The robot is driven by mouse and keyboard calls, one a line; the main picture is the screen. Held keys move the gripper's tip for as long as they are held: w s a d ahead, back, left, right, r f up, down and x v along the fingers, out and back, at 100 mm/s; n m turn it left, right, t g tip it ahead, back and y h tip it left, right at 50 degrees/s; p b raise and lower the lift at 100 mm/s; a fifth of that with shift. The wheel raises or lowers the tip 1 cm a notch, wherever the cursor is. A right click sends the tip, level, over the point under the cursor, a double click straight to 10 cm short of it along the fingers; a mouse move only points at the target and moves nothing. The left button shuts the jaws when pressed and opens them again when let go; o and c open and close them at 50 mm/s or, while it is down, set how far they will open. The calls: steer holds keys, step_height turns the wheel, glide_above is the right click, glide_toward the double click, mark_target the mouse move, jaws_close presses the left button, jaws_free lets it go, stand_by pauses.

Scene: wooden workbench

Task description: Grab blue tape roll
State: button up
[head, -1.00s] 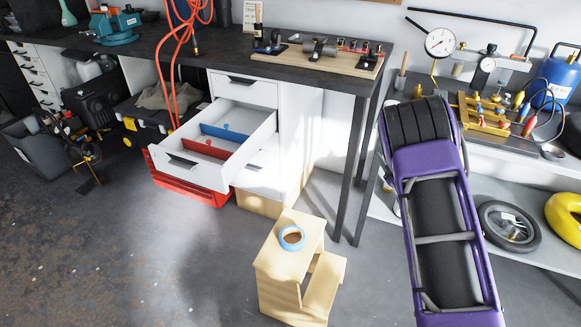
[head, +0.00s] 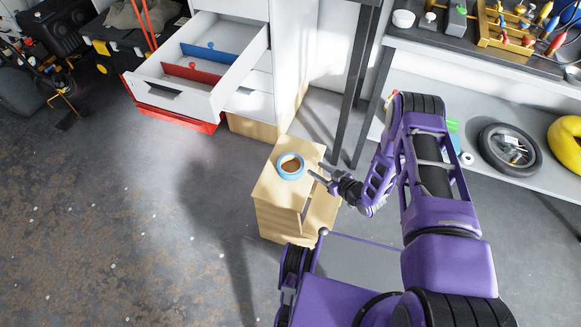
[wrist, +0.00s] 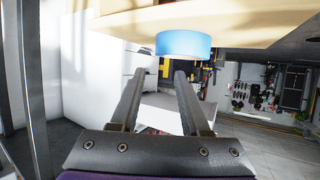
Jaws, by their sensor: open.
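The blue tape roll (head: 290,166) lies flat on the top of a light wooden step stool (head: 268,192). In the wrist view the blue tape roll (wrist: 184,45) shows side-on at the top, just beyond the fingertips and a little right of their middle. My gripper (head: 314,179) is just right of the roll in the head view, with its fingers apart and pointing toward it. In the wrist view my gripper (wrist: 160,74) is open with nothing between its fingers. The roll and fingers look apart.
An open white drawer (head: 183,93) with red and blue dividers juts out behind the stool. A dark bench leg (head: 355,90) stands at the back right. A wheel (head: 509,150) lies on the low shelf at right. The floor left of the stool is clear.

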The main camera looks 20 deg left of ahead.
mark_target(301, 159)
steer(key=b+x, duration=0.1)
steer(key=x, duration=0.9)
steer(key=shift+d+b, duration=0.1)
steer(key=shift+b, duration=0.25)
jaws_close()
stand_by(0.9)
